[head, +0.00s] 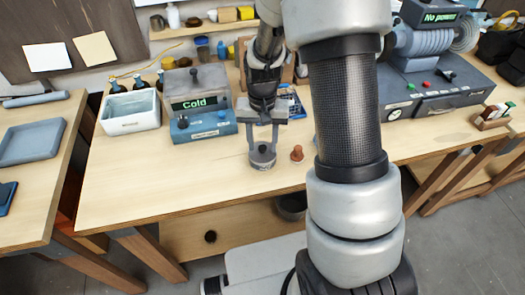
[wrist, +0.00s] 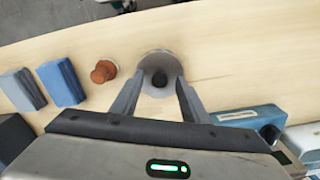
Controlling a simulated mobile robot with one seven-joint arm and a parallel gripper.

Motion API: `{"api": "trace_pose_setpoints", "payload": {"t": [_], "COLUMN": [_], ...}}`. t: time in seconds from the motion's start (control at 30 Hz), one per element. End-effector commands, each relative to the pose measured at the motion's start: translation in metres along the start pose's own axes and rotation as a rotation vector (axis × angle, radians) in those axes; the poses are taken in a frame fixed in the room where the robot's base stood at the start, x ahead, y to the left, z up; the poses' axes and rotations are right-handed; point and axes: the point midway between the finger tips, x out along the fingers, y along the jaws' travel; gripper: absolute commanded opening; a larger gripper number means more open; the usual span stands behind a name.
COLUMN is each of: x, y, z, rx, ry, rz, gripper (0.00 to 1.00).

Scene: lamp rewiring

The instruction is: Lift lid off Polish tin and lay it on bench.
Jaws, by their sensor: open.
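A small round grey tin (head: 262,162), which I take for the polish tin, stands on the bench (head: 200,185) near its front edge. My gripper (head: 262,145) points down over the tin. The tin's label is not readable.
A reddish-brown knobbed piece (head: 297,153) stands close right of the tin. A blue box reading "Cold" (head: 203,125) and a white bin (head: 130,112) stand to the left. The bench's front left is bare. A grey machine (head: 440,100) stands at right.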

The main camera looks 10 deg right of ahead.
Motion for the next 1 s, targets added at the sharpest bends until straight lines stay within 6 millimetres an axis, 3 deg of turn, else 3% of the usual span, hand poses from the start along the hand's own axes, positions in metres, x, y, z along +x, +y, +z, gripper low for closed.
{"api": "trace_pose_setpoints", "payload": {"t": [0.3,0.57,0.83,1.0], "x": [0.007,0.006,0.004,-0.019], "y": [0.000,0.000,0.000,-0.001], "z": [0.000,0.000,-0.001,-0.001], "rx": [0.000,0.000,0.000,0.000], "ry": [0.001,0.001,0.002,0.006], "rz": [0.000,0.000,-0.001,-0.002], "gripper": [0.41,0.00,0.00,0.00]}}
